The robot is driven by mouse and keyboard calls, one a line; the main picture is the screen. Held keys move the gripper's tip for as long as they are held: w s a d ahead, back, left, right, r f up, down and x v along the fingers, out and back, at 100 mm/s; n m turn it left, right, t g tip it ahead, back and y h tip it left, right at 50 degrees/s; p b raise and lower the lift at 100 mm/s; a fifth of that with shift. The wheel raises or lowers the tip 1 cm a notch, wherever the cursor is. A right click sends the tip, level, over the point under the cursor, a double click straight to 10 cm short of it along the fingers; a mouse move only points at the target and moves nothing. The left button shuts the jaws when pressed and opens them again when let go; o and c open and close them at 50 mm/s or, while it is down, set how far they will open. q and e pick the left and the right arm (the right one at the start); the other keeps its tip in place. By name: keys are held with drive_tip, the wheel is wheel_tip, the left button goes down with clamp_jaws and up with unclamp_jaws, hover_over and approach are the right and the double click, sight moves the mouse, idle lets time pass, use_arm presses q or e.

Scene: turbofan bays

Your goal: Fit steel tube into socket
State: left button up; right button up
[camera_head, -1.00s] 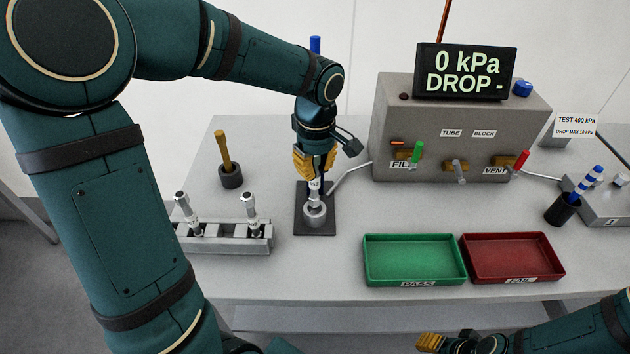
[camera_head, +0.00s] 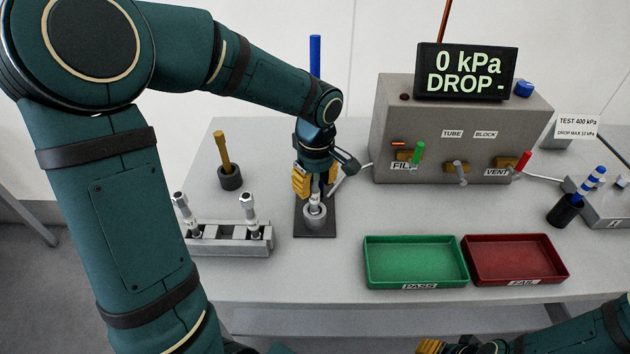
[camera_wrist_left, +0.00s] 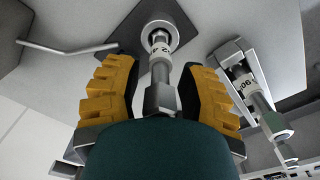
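The steel tube (camera_head: 315,197) stands upright with its lower end in the round grey socket (camera_head: 314,216) on a dark base plate. The left wrist view shows the tube (camera_wrist_left: 160,70) running into the socket ring (camera_wrist_left: 160,32). My left gripper (camera_head: 316,186) is around the tube from above. Its yellow-padded fingers (camera_wrist_left: 160,92) stand apart on either side, with gaps between them and the tube, so it is open. How deep the tube sits is hidden. My right gripper (camera_head: 430,346) shows only partly at the bottom edge; its finger opening is unclear.
A grey rack (camera_head: 222,240) with two more tubes stands left of the socket. A green PASS tray (camera_head: 415,283) and red FAIL tray (camera_head: 515,281) lie to the right. The test box (camera_head: 460,125) with valves stands behind, its display (camera_head: 465,72) reading 0 kPa. A yellow-handled tool (camera_head: 222,150) stands back left.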

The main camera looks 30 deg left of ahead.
use_arm(q)
drive_tip(key=shift+r, duration=0.2)
wheel_tip(320, 180, up, 12)
drive_tip(key=p, duration=0.2)
drive_tip(key=shift+d+p, duration=0.15)
drive_tip(key=shift+p, duration=0.2)
